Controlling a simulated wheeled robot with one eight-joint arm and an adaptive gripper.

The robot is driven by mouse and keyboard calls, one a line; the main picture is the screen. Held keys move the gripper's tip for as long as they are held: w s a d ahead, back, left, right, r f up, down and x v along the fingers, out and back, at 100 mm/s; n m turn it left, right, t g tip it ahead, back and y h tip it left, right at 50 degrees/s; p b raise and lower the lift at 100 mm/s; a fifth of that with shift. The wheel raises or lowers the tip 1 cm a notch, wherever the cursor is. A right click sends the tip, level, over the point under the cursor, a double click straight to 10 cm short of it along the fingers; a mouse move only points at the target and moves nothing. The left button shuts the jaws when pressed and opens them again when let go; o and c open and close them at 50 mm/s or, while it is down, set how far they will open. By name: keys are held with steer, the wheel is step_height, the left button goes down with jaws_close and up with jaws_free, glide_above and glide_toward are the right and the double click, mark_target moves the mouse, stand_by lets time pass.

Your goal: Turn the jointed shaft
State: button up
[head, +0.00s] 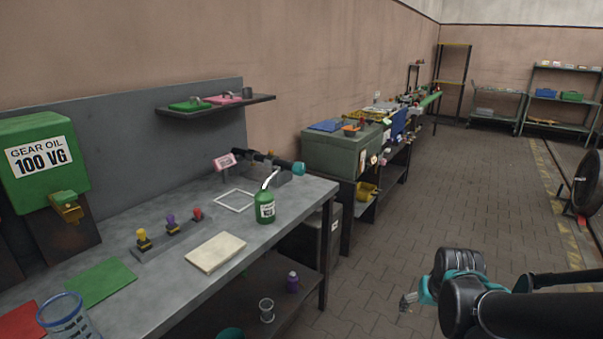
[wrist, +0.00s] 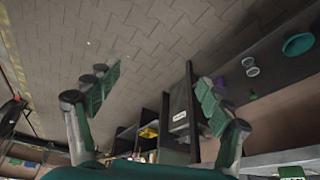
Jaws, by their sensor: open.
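The jointed shaft (head: 258,158) looks like a dark, roughly horizontal shaft at the back of the grey workbench (head: 318,190) in the head view. It has a teal end (head: 299,168) on the right and a pink piece (head: 224,162) at its left end. A grey support stands under its right part. My gripper (head: 408,302) is at the lower right of the head view, over the floor and well away from the shaft. In the wrist view my gripper (wrist: 155,90) is open, with nothing between its fingers. The shaft cannot be made out in the wrist view.
A green oil can (head: 265,207) stands in front of the shaft, and a white frame (head: 235,200) lies beside it. A beige block (head: 215,252) lies near the bench edge. A shelf (head: 215,104) hangs above. The paved floor (head: 440,190) right of the bench is clear.

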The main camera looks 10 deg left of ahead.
steer(key=shift+w, duration=0.1)
steer(key=shift+c, duration=1.1)
steer(key=m+t+y, duration=0.3)
steer(key=m+y, duration=1.4)
steer(key=m, duration=0.8)
glide_toward(302, 171)
steer(key=x, duration=1.1)
steer(key=shift+w+a, duration=0.2)
steer(key=shift+w, duration=0.15)
steer(key=shift+c, duration=0.5)
